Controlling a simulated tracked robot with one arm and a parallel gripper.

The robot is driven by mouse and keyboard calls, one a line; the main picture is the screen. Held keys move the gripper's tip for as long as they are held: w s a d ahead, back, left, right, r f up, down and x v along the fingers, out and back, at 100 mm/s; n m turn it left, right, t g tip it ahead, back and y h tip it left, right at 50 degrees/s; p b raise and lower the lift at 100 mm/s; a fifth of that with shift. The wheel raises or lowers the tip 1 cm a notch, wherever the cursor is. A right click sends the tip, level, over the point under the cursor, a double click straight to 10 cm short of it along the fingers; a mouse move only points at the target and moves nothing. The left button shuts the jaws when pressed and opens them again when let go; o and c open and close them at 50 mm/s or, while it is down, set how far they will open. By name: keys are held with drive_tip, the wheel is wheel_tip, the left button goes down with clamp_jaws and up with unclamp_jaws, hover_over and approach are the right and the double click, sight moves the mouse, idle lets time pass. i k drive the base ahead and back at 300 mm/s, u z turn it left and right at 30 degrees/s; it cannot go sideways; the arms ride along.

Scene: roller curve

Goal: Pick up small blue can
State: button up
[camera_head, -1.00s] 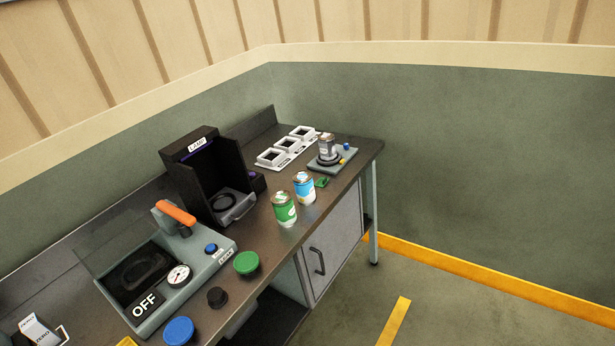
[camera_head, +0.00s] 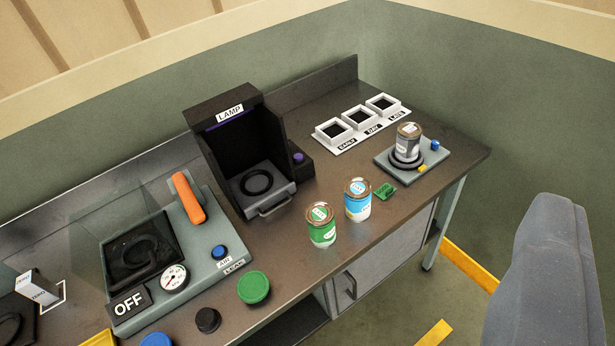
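The small blue can (camera_head: 358,203) stands upright on the dark bench top, near its front edge. It has a light blue and white label and a copper-coloured rim. A similar green can (camera_head: 321,227) stands close to its left and a little nearer to me. My gripper's fingers do not show in this view. A smooth grey part, seemingly of my own arm, rises at the lower right, apart from the can in the picture.
A small green piece (camera_head: 385,191) lies just right of the blue can. Behind are a black lamp box (camera_head: 227,110), a white three-slot tray (camera_head: 343,147) and a grey can (camera_head: 408,146) on a stand. A pressure device (camera_head: 205,262) and coloured lids occupy the left.

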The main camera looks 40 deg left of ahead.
sight(357, 190)
drive_tip(key=u, duration=0.75)
drive_tip(key=i, duration=1.15)
drive_tip(key=u, duration=0.8)
